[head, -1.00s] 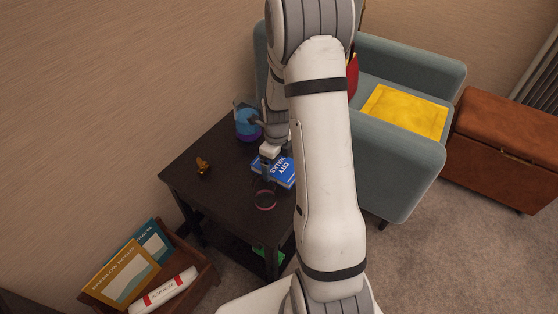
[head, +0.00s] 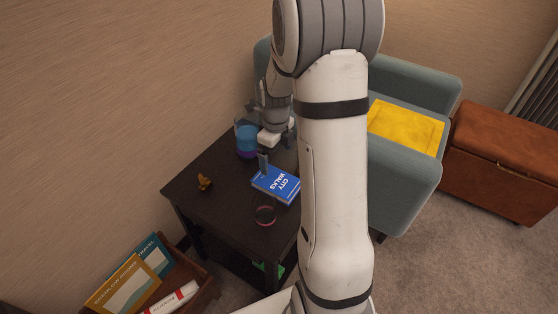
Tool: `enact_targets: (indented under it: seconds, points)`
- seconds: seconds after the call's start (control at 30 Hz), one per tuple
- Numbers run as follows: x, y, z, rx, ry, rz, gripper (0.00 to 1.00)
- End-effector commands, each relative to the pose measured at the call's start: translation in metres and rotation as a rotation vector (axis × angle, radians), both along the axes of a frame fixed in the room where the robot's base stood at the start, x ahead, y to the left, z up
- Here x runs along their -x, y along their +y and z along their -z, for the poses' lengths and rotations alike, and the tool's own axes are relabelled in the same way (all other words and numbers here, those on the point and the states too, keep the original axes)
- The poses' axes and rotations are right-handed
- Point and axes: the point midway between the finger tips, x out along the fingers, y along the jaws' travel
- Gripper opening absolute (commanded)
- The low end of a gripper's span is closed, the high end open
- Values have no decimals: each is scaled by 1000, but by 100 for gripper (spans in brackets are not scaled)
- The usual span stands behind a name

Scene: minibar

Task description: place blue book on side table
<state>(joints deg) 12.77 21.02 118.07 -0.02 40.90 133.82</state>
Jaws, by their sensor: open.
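The blue book (head: 277,184), with "CITY WALKS" on its cover, lies flat on the dark side table (head: 217,213). My gripper (head: 271,160) is open and sits just behind and above the book's far edge. One finger shows close to the book's far left corner; I cannot tell whether it touches. The other finger is partly hidden by my arm. The book's right end is close to my arm's outline.
On the table, a blue and purple cup (head: 246,140) stands behind the book, a small golden figure (head: 204,182) at left, and a dark pink-edged ring (head: 265,215) in front. A book crate (head: 203,290) is on the floor. A teal armchair (head: 405,185) stands at right.

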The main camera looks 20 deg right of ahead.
Motion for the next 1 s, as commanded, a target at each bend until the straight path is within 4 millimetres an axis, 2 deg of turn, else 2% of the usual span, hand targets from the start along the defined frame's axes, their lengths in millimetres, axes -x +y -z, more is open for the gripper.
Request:
enact_targets:
  seconds: [0.17, 0.27, 0.37, 0.63, 0.8, 1.0]
  points:
    - [3, 3, -15, 1, -3, -45, 100]
    - [11, 12, -29, 4, -14, -192, 100]
    - [28, 27, -49, 12, -26, -444, 100]
    - [89, 68, -97, 54, -55, -1272, 100]
    - [132, 88, -116, 94, -61, -1792, 100]
    - [174, 104, -125, 142, -56, -2296, 100]
